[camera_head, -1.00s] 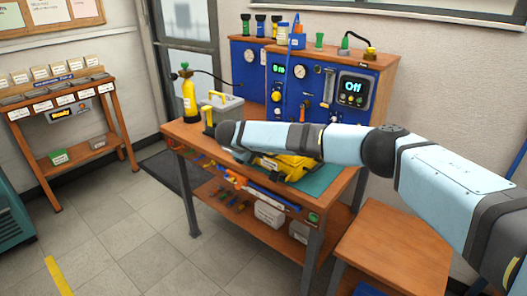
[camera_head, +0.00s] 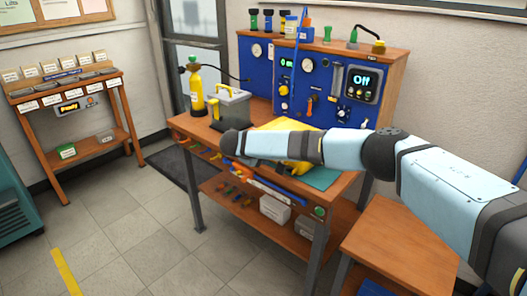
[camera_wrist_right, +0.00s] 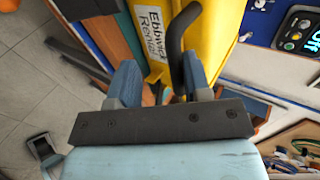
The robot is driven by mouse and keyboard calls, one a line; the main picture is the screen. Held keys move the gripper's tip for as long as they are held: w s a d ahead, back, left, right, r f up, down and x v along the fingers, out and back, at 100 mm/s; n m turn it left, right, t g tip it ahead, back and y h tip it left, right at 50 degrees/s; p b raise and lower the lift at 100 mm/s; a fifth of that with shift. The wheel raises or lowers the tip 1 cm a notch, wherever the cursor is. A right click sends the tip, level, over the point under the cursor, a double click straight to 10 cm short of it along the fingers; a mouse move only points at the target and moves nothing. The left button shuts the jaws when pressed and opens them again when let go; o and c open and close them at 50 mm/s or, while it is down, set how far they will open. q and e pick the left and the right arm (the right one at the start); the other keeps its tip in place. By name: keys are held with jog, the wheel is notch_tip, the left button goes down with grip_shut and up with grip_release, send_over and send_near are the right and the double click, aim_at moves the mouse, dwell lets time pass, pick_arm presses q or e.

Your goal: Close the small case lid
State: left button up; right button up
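The small yellow case (camera_head: 285,125) lies on the teal mat on the workbench, partly hidden behind my right arm in the head view. In the right wrist view its yellow face (camera_wrist_right: 205,40) is close up, with a white label and a black curved handle (camera_wrist_right: 175,45). My right gripper (camera_wrist_right: 160,85) has its two blue-grey fingers apart, just at the case. The handle is near the right-hand finger; I cannot tell whether they touch. I cannot tell how far the lid is open. My left gripper is not in view.
A grey box with a yellow handle (camera_head: 232,108) and a yellow gas bottle (camera_head: 196,88) stand to the left on the workbench (camera_head: 190,124). The blue regulator panel (camera_head: 318,85) rises behind. Some teal mat (camera_head: 320,178) is bare at the right.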

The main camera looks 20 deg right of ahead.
jog(key=shift+a+r, duration=0.15)
jog(key=shift+a, duration=0.25)
dwell(0.3)
pick_arm(q)
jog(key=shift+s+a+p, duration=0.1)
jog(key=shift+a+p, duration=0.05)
jog(key=shift+p, duration=0.6)
pick_arm(e)
jog(key=v, duration=1.3)
jog(key=shift+s+r, duration=0.2)
jog(key=shift+r, duration=0.05)
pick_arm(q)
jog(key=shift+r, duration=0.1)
